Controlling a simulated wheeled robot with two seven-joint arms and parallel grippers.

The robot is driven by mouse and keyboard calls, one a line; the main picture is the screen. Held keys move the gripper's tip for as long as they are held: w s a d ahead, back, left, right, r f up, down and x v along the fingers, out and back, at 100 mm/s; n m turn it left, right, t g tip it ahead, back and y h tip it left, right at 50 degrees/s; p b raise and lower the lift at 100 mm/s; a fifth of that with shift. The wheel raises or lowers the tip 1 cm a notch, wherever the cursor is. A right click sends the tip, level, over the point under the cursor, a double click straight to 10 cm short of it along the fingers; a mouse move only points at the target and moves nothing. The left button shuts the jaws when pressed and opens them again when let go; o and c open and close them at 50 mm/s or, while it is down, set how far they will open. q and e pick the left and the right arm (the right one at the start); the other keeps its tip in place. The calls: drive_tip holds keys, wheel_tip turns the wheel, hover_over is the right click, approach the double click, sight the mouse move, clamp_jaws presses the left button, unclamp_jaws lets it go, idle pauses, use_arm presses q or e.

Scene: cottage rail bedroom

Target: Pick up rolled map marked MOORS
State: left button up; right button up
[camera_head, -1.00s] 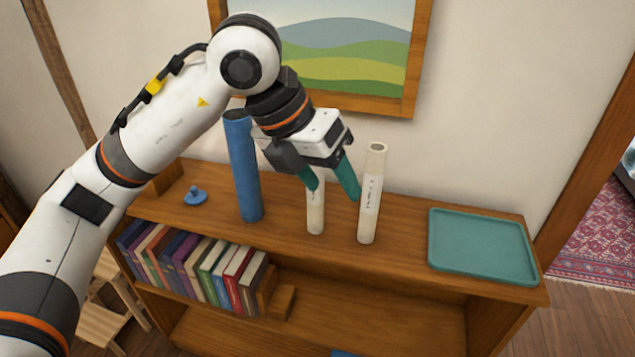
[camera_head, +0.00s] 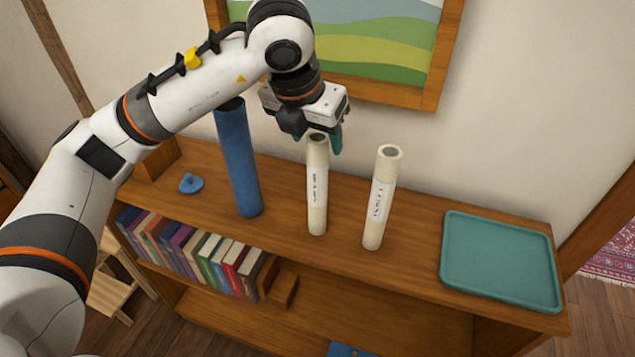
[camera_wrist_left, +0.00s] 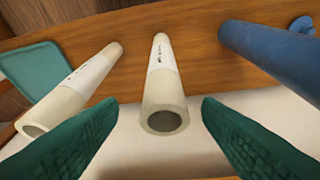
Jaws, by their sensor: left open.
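Two cream rolled maps stand upright on the wooden shelf top: a middle one (camera_head: 317,190) and a right one (camera_head: 381,197). Each has a white label with dark lettering too small to read, so I cannot tell which says MOORS. My left gripper (camera_head: 321,140) is open at the top end of the middle map. In the left wrist view, the middle map (camera_wrist_left: 161,75) shows between the two teal fingers, its hollow end facing the camera, with no clear contact. The right map (camera_wrist_left: 78,84) lies outside the fingers there. My right gripper is out of view.
A tall blue tube (camera_head: 238,160) stands left of the maps, with a small blue knobbed object (camera_head: 191,183) beyond it. A teal tray (camera_head: 500,262) lies at the right end. A framed picture (camera_head: 375,45) hangs behind.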

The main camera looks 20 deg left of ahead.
sight(318, 150)
use_arm(q)
drive_tip(key=shift+w+f+p, duration=0.35)
drive_tip(key=shift+w+f, duration=0.05)
drive_tip(key=shift+f, duration=0.2)
drive_tip(key=p+x, duration=0.1)
drive_tip(key=x, duration=0.2)
drive_tip(key=shift+a+f+p, duration=0.15)
drive_tip(key=shift+f+p, duration=0.15)
drive_tip(key=shift+p, duration=0.05)
drive_tip(key=shift+w+f, duration=0.1)
drive_tip(key=shift+f, duration=0.35)
drive_tip(key=shift+c, duration=0.2)
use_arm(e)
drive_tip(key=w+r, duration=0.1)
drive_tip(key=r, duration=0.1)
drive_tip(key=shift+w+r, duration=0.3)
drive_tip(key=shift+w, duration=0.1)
use_arm(q)
clamp_jaws()
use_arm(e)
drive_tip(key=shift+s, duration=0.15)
use_arm(q)
drive_tip(key=shift+r, duration=0.1)
